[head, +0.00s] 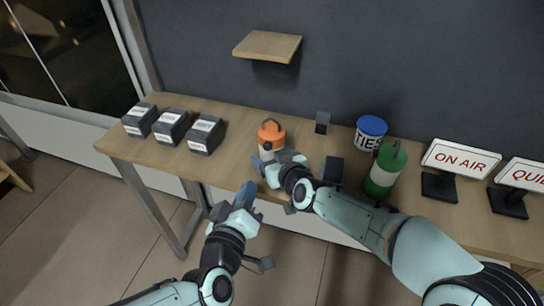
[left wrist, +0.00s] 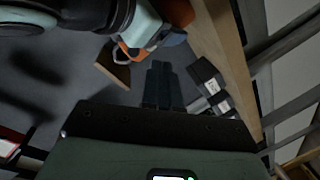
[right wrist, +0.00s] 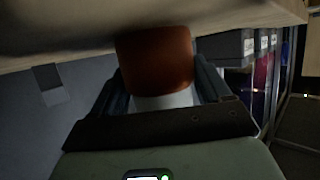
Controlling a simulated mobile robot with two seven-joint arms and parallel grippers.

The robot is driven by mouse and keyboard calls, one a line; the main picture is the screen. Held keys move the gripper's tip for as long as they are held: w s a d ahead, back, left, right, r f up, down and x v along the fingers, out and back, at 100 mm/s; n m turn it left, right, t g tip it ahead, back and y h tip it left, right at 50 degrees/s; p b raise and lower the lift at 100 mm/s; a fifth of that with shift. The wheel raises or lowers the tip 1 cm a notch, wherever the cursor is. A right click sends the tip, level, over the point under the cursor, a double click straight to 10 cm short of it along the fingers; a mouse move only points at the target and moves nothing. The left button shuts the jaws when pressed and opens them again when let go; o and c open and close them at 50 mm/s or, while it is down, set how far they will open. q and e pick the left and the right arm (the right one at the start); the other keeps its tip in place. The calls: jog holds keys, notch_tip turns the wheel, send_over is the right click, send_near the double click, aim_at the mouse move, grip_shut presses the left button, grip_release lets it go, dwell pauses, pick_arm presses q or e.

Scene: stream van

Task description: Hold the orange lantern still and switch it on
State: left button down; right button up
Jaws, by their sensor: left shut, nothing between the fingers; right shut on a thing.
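The orange lantern (head: 271,133) stands upright on the wooden table, with an orange top and a pale band. My right gripper (head: 268,165) is shut on its lower part, and the right wrist view shows the orange body (right wrist: 155,60) between the two fingers. My left gripper (head: 246,192) is shut and empty, in front of the table edge, below and left of the lantern. In the left wrist view its fingers (left wrist: 163,84) are together. I cannot make out the lantern's switch.
Several dark labelled boxes (head: 171,127) stand left of the lantern on the table (head: 236,150). A green lantern-like canister (head: 383,170), a blue-lidded TIES tub (head: 369,134) and an ON AIR sign (head: 461,159) stand to the right. A small shelf (head: 268,46) is on the wall.

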aim_at(267, 146)
pick_arm(q)
notch_tip(267, 146, down, 5)
jog(key=a+n+g+h, duration=0.1)
jog(key=n+g+h, duration=0.1)
jog(key=n+g, duration=0.3)
notch_tip(267, 146, up, 8)
jog(key=s+d+n+g+h, duration=0.1)
jog(key=n+g+h, duration=0.15)
jog(key=h, duration=0.45)
jog(key=w+d, duration=0.2)
jog(key=w, duration=0.6)
jog(key=shift+w+d+m, duration=0.2)
jog(key=shift+m, duration=0.15)
jog(key=shift+w+r, duration=0.1)
jog(key=shift+w, duration=0.05)
dwell(0.8)
